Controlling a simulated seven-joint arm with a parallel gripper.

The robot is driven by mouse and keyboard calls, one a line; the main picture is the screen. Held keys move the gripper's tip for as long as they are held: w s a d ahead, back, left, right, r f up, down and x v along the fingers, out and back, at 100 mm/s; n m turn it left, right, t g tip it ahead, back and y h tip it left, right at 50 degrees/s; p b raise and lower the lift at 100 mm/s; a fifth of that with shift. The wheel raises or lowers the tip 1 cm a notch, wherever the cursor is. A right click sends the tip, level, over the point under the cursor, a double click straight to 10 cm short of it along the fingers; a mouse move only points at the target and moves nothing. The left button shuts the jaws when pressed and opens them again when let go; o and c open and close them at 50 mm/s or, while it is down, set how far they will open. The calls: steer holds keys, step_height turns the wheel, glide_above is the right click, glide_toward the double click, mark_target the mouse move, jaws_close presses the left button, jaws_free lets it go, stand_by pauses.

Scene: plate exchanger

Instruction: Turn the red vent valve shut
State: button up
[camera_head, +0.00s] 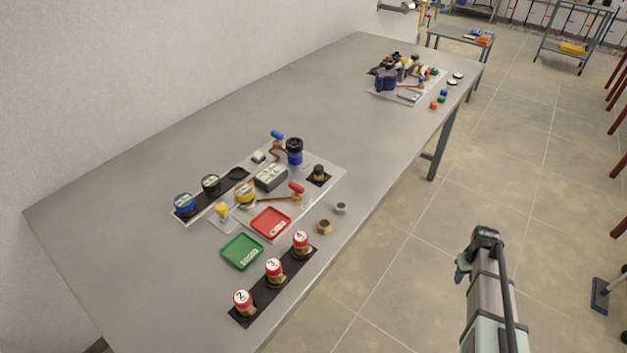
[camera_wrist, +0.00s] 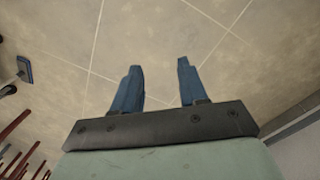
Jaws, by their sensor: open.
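The red vent valve handle (camera_head: 296,187) sits on a copper-coloured pipe on the near board (camera_head: 325,178) on the table, just above the red tray. Its exact angle is too small to tell. My gripper shows in the wrist view (camera_wrist: 161,85) with two blue fingers apart and nothing between them. It points at the bare floor. In the head view my arm is at the lower right, beyond the table's edge and well away from the valve.
Numbered red-and-white caps (camera_head: 273,267) stand in front. A second board (camera_head: 398,95) lies far off. The table (camera_head: 210,120) is clear between the boards.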

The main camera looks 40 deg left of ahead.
steer(key=w+a+r+n+t, duration=0.1)
steer(key=w+a+r, duration=0.45)
steer(key=r, duration=0.35)
steer(key=w+a+r+n+t, duration=0.2)
steer(key=w+a+r, duration=0.2)
steer(key=w+r, duration=0.35)
steer(key=w+a+r+n+t, duration=0.1)
steer(key=w+a+r, duration=0.45)
steer(key=r, duration=0.45)
steer(key=a+r+n+y, duration=0.1)
steer(key=a+r, duration=0.5)
steer(key=r, duration=0.1)
step_height(320, 180, up, 14)
steer(key=n+g, duration=0.4)
steer(key=n, duration=0.2)
glide_above(296, 184)
step_height(296, 184, down, 13)
steer(key=shift+f, duration=0.1)
